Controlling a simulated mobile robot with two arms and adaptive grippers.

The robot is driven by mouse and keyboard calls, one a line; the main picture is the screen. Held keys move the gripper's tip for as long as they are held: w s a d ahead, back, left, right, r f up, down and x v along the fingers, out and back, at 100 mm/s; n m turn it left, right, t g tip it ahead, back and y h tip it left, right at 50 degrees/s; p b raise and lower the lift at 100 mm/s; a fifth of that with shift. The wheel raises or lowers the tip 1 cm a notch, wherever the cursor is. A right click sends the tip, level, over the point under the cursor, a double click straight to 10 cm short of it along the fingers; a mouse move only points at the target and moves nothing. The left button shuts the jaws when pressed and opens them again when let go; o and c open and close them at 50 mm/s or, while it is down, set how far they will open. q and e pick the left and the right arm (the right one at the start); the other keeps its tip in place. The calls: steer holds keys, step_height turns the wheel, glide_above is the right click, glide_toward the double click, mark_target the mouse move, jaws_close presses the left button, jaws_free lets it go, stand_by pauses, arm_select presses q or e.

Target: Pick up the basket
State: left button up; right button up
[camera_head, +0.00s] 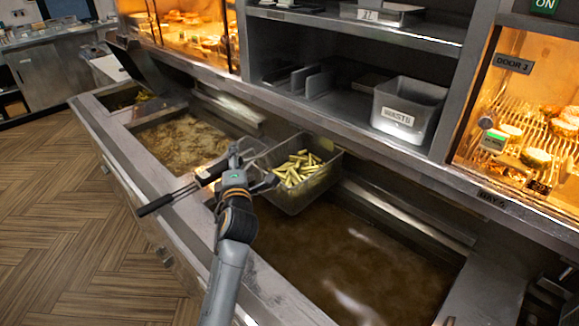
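The basket (298,196) is a grey metal fry basket holding pale yellow fries (297,168). It sits over the near fryer vat, close to its back edge. Its long dark handle (160,201) slants out to the left, over the front edge of the fryer. My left gripper (256,166) is at the handle, just left of the basket, with its fingers spread apart. The gripper covers part of the handle, and I cannot tell whether it touches it. My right gripper is not in view.
The near vat (350,262) holds brown oil; another vat (180,141) behind it is bubbling. A shelf above holds a grey bin (408,108) labelled as waste. Lit food cabinets (530,130) flank the shelf. The wooden floor (75,220) at left is clear.

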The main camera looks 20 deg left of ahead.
arm_select(q)
steer(key=shift+s+d+r, duration=0.45)
steer(key=shift+s+d, duration=0.1)
steer(key=shift+s, duration=0.05)
steer(key=shift+c, duration=0.4)
steer(key=shift+a+f, duration=0.15)
jaws_close()
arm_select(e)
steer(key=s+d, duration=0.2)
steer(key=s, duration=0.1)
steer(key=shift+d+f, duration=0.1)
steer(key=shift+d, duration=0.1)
